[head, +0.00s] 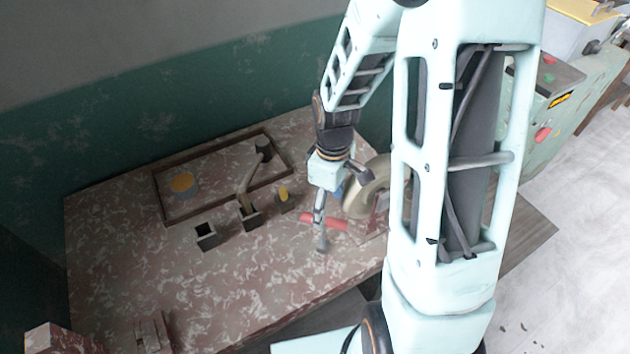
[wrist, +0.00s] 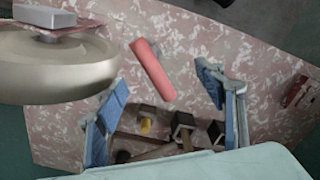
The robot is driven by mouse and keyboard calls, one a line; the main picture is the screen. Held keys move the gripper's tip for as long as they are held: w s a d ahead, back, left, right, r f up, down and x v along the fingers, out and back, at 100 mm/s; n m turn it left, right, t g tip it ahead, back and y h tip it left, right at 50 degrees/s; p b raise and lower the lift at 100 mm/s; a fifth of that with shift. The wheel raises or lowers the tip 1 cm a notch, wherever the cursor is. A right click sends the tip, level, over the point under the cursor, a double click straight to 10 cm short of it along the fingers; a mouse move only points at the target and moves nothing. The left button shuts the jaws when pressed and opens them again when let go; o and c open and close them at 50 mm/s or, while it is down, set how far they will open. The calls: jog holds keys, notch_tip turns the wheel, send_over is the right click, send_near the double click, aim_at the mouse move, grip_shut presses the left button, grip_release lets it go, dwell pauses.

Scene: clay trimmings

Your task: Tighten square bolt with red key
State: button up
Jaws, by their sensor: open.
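The red key shows as a red bar (head: 337,224) by my gripper's fingers in the head view, near the tan wheel. In the wrist view the red bar (wrist: 152,70) lies slanted beyond the gap between the fingertips. My gripper (head: 321,232) is open; in the wrist view its blue fingers (wrist: 160,93) stand wide apart with nothing between their pads. Several small dark square blocks stand on the table: one with a hollow top (head: 205,236), one with a pale stick (head: 248,216), one with a yellow peg (head: 283,201). I cannot tell which is the square bolt.
The tan wheel (head: 366,192) stands close to the right of my gripper; it fills the left of the wrist view (wrist: 50,70).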

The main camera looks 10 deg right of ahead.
jog(key=shift+w+a+r+n, duration=0.15)
jog(key=shift+w+n, duration=0.25)
jog(key=shift+n, duration=0.2)
jog(key=shift+w+a+r+n, duration=0.1)
jog(key=shift+w+n, duration=0.3)
jog(key=shift+n, duration=0.2)
jog(key=shift+w+f+n, duration=0.2)
jog(key=shift+n, duration=0.1)
jog(key=b, duration=0.8)
send_over(324, 235)
jog(key=f, duration=0.9)
jog(key=shift+w+f, duration=0.4)
jog(key=shift+c, duration=0.5)
grip_shut()
jog(key=m+b, duration=0.1)
jog(key=m, duration=0.2)
jog(key=shift+m, duration=0.4)
